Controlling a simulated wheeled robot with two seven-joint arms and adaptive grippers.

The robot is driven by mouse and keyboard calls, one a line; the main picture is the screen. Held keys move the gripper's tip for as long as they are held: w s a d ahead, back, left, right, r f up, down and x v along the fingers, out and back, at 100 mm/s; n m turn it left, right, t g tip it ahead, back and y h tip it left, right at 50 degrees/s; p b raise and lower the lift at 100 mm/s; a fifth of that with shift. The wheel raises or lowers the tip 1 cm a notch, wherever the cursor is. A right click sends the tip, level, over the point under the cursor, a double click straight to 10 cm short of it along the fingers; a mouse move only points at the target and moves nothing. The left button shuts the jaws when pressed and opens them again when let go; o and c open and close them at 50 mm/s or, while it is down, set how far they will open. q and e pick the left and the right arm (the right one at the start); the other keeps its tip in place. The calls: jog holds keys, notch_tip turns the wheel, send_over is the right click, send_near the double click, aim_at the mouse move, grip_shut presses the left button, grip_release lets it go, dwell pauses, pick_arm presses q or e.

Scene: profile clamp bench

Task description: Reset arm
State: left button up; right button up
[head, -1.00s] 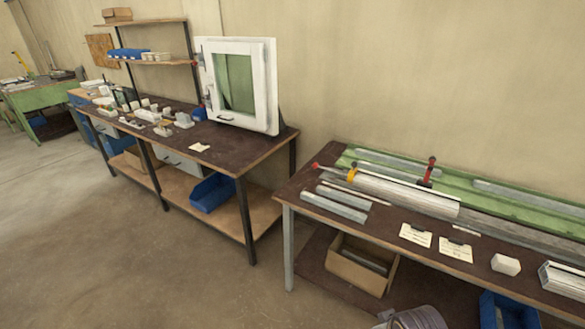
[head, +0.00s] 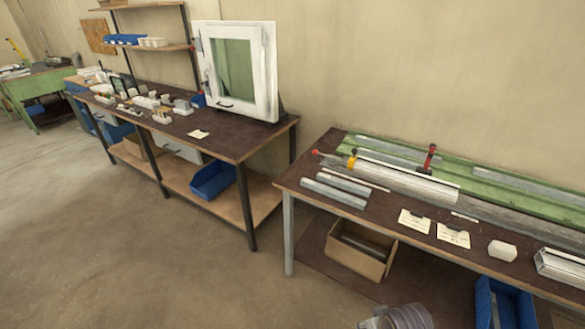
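Neither of my grippers shows in the head view. A grey rounded part (head: 402,317) shows at the bottom edge and may be a piece of my own arm; no fingers are visible on it. The profile bench (head: 290,185) stands at the right. On it a long light profile (head: 405,182) lies along the green bed (head: 485,177). A red-handled clamp (head: 429,160) stands upright at this profile. A yellow ring (head: 351,162) and a red knob (head: 316,152) are near its left end.
Short grey profiles (head: 334,193), paper cards (head: 414,220) and a white block (head: 502,250) lie on the bench. A cardboard box (head: 358,254) and a blue bin (head: 500,303) are below. Another workbench (head: 240,144) carries a white window frame (head: 263,75). The floor (head: 120,250) at left is clear.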

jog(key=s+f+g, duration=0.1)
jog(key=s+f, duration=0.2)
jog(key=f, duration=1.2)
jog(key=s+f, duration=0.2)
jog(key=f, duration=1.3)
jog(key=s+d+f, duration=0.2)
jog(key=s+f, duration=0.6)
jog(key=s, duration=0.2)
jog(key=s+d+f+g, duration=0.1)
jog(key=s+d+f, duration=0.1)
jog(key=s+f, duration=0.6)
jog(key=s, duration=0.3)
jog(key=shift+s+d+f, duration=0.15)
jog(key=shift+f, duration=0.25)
